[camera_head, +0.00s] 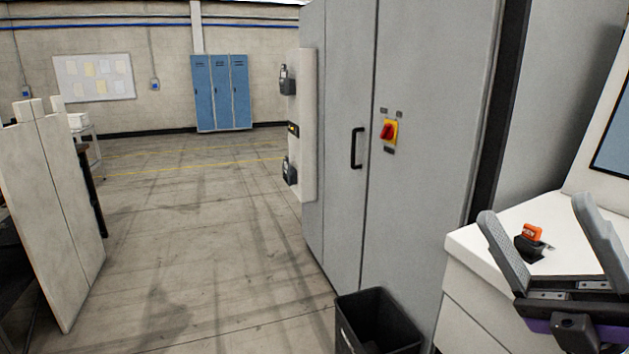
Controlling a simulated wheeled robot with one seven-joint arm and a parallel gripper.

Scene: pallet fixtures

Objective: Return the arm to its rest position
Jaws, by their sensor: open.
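My gripper (540,225) is at the lower right of the head view. Its two grey fingers are spread wide apart with nothing held between them. Behind the gap, a small orange and black object (531,234) sits on a white machine surface (476,239). I cannot tell how far the fingers are from that surface. Most of my arm is out of view.
A tall grey cabinet (423,200) with a red and yellow switch (389,131) stands left of my gripper. A black bin (375,325) is on the floor before it. Pale panels (60,210) stand at left. Open floor (200,230) lies between, with blue lockers (222,92) beyond.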

